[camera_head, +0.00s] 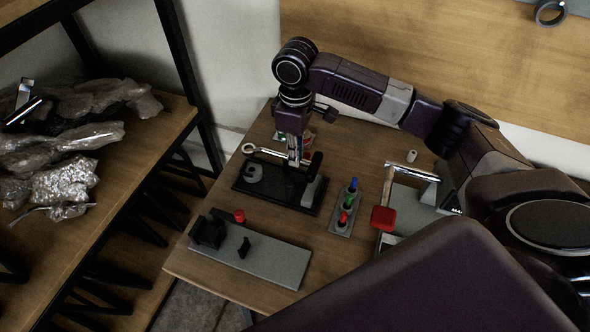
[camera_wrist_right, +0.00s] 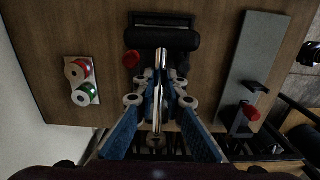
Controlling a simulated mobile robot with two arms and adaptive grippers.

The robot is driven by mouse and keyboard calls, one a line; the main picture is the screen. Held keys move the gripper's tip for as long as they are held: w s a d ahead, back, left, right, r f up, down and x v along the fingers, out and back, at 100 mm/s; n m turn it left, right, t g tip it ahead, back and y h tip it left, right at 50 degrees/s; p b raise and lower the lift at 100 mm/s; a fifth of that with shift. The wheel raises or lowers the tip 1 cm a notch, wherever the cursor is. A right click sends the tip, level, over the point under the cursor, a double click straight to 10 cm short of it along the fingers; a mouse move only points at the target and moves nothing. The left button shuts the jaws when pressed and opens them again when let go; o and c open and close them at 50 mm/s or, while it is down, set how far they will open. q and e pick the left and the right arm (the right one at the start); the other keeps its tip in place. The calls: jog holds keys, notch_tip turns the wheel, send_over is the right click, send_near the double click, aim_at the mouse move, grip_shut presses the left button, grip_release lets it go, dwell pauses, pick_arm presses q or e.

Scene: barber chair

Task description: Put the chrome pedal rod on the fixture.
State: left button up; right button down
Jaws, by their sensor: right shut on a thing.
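The chrome pedal rod (camera_head: 270,153) has a ring at its left end. My right gripper (camera_head: 294,160) is shut on it and holds it roughly level above a black base plate (camera_head: 244,186). In the right wrist view the rod (camera_wrist_right: 160,75) lies between the fingers of my right gripper (camera_wrist_right: 161,92). The base plate bears a grey round piece and upright black parts. A grey plate with black brackets (camera_head: 268,262) lies in front of it. I cannot tell which of these is the fixture. Whether the rod touches the base is unclear. My left gripper is not in view.
A small rack with red, green and blue pieces (camera_head: 337,222) stands to the right of the black base. A metal frame with a red pad (camera_head: 383,218) stands farther right. A shelf (camera_head: 95,238) with plastic-wrapped items is at the left. Some table top near the front is bare.

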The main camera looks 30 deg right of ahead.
notch_tip(320, 180, down, 3)
jog(key=shift+w+f, duration=0.15)
jog(key=shift+f, duration=0.05)
notch_tip(320, 180, down, 3)
jog(key=shift+f+p, duration=0.1)
jog(key=shift+p, duration=0.3)
jog(key=shift+f, duration=0.55)
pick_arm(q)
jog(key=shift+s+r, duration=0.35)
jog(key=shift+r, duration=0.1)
pick_arm(e)
jog(key=c, duration=2.3)
grip_release()
jog(key=shift+f, duration=0.15)
jog(key=shift+o, duration=0.2)
notch_tip(320, 180, up, 11)
jog(key=shift+f+b, duration=0.1)
jog(key=shift+b, duration=0.95)
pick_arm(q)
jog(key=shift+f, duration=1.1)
pick_arm(e)
jog(key=shift+r, duration=0.8)
